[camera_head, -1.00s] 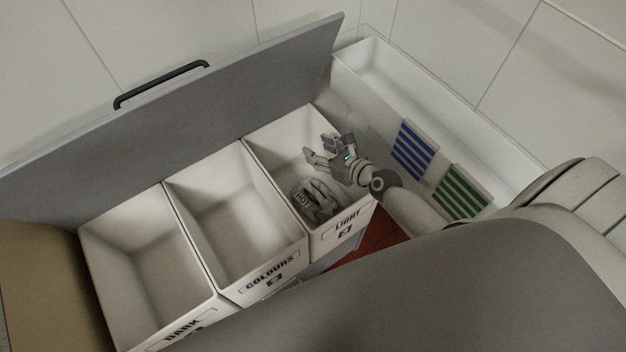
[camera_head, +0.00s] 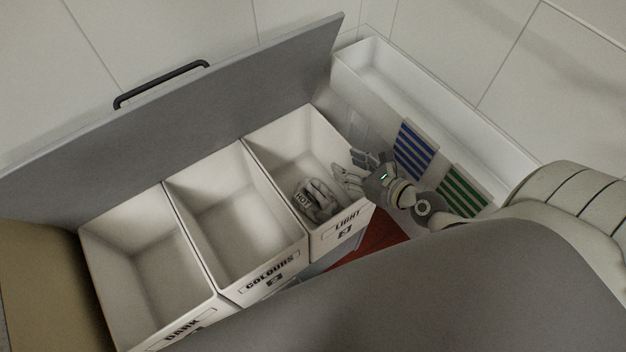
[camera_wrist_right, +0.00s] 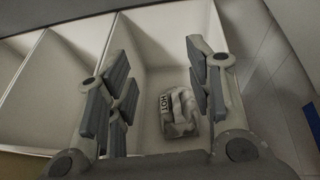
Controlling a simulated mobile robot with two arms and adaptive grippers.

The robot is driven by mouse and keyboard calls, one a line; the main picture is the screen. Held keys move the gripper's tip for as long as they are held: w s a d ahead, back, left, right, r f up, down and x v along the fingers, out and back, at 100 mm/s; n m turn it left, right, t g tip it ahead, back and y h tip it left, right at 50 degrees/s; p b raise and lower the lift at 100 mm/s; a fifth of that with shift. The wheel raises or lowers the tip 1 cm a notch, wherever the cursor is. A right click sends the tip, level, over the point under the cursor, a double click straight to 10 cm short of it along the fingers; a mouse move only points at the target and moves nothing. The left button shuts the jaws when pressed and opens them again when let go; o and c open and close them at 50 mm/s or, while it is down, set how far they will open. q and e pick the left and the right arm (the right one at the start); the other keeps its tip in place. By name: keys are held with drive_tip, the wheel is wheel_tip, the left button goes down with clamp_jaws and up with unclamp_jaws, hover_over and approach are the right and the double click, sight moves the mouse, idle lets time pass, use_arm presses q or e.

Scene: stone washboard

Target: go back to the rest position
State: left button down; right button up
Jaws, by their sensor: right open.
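My right gripper (camera_head: 352,169) is open and empty, at the right edge of the LIGHT bin (camera_head: 290,128) in the head view. In the right wrist view the two fingers of my right gripper (camera_wrist_right: 160,85) stand wide apart with nothing between their pads. The cloth also shows beyond the fingers in the right wrist view (camera_wrist_right: 181,112). My left gripper is not in view.
The COLOURS bin (camera_head: 235,215) and the DARK bin (camera_head: 140,255) look empty. A raised grey lid (camera_head: 200,115) with a black handle stands behind them. A white trough (camera_head: 440,105) with blue-striped (camera_head: 413,150) and green-striped (camera_head: 462,191) panels is at the right.

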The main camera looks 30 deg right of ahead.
drive_tip(key=shift+s+d+r, duration=0.1)
drive_tip(key=shift+s+r, duration=0.1)
drive_tip(key=shift+s, duration=0.15)
idle(0.3)
